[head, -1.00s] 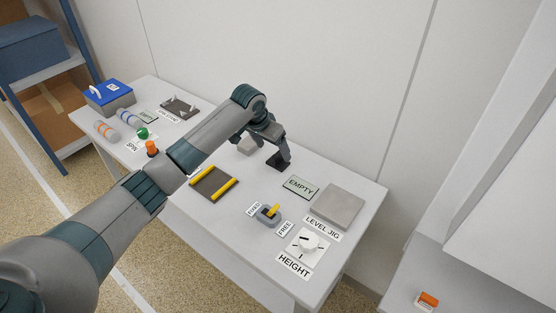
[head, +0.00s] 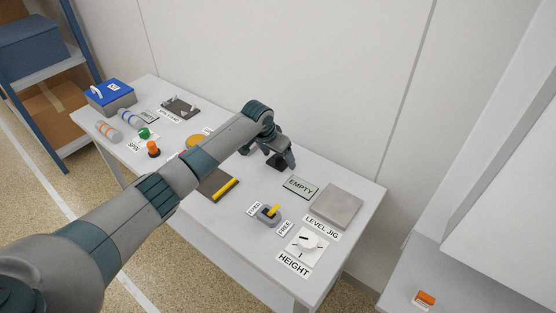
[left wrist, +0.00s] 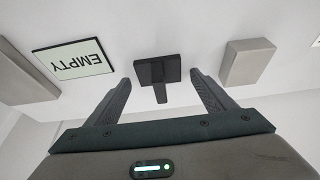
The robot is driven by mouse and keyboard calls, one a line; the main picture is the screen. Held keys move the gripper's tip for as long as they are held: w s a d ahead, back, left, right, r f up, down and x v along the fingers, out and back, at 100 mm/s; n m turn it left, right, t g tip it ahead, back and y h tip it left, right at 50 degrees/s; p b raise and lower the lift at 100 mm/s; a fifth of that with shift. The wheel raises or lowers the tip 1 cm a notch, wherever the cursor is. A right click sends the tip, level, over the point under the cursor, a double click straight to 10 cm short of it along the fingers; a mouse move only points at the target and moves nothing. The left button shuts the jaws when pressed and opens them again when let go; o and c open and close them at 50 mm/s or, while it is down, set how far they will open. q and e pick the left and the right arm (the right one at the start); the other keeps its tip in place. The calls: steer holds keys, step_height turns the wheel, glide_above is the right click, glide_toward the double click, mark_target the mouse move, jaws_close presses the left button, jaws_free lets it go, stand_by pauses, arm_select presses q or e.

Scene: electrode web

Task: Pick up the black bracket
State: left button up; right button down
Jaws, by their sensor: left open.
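The black bracket (left wrist: 157,70) stands on the white table in the left wrist view, with a flat plate and a narrow stem pointing toward my gripper. It shows just beyond and between the two fingers of my left gripper (left wrist: 162,84), which is open and empty. In the head view my left gripper (head: 284,156) is low over the table at the bracket (head: 275,163) and partly overlaps it. Contact between finger and bracket cannot be told. My right gripper is in neither view.
A grey block (left wrist: 248,61) stands beside the bracket. An EMPTY sign (head: 300,187), a flat grey plate (head: 338,206), a yellow-handled switch (head: 269,214) and a HEIGHT dial (head: 307,243) lie to the right. The wall (head: 330,90) rises behind the table.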

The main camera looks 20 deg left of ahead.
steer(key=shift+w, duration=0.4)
arm_select(q)
steer(key=c, duration=1.3)
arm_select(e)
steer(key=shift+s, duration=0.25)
arm_select(q)
steer(key=shift+r, duration=0.15)
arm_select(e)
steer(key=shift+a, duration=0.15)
